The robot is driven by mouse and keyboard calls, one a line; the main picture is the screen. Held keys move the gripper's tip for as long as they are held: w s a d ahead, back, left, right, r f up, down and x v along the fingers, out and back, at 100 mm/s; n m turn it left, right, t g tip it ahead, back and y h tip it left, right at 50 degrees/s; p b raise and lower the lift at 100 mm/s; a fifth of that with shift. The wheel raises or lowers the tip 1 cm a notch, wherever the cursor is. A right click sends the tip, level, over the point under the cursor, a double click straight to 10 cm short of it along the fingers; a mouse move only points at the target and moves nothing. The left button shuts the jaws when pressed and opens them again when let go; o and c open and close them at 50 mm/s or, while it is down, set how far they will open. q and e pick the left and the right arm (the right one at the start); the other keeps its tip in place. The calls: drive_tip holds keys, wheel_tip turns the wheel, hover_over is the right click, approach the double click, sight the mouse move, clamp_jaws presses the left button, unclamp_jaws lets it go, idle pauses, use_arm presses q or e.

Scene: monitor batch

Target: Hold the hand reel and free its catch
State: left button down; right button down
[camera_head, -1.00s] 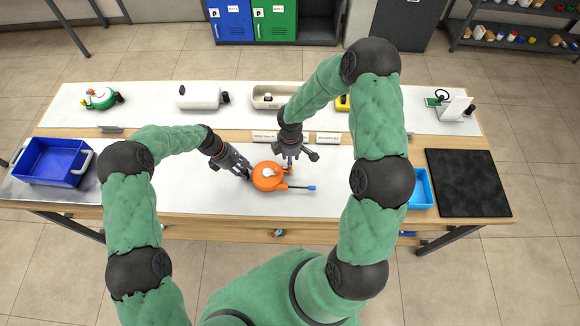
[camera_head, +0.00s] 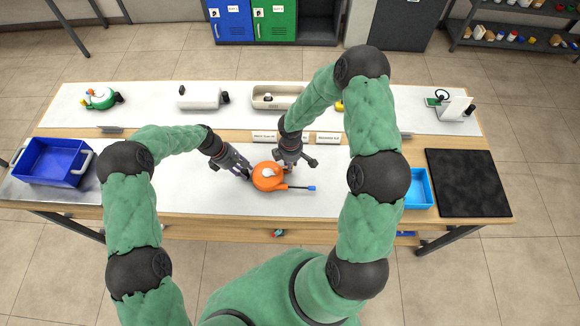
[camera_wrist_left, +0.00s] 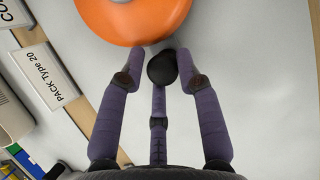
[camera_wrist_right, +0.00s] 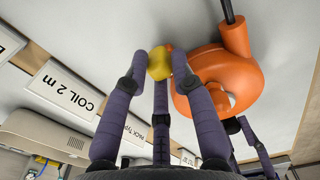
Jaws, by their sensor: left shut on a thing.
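My left gripper (camera_head: 247,174) is at the reel's left side. In the left wrist view its fingers (camera_wrist_left: 160,58) are shut on the reel's black knob (camera_wrist_left: 162,69). My right gripper (camera_head: 288,164) is above the reel's upper right edge. In the right wrist view its fingers (camera_wrist_right: 160,58) are on either side of the yellow catch (camera_wrist_right: 159,65) beside the orange body; whether they grip it is unclear. The catch is hidden in the head view.
A blue crate (camera_head: 20,162) stands at the left end, a light blue tray (camera_head: 428,190) and black pad (camera_head: 468,182) at the right. Label plates (camera_head: 328,138) and several devices, including a white one (camera_head: 200,98), stand behind. The mat left of the reel is clear.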

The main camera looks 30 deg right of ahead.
drive_tip(key=shift+s+d, duration=0.45)
drive_tip(key=shift+d, duration=0.2)
drive_tip(key=shift+s+d, duration=0.25)
drive_tip(key=shift+d, duration=0.2)
idle(0.6)
drive_tip(key=c, duration=1)
unclamp_jaws()
drive_tip(key=shift+o, duration=0.2)
wheel_tip(320, 180, up, 12)
drive_tip(key=shift+s, duration=0.15)
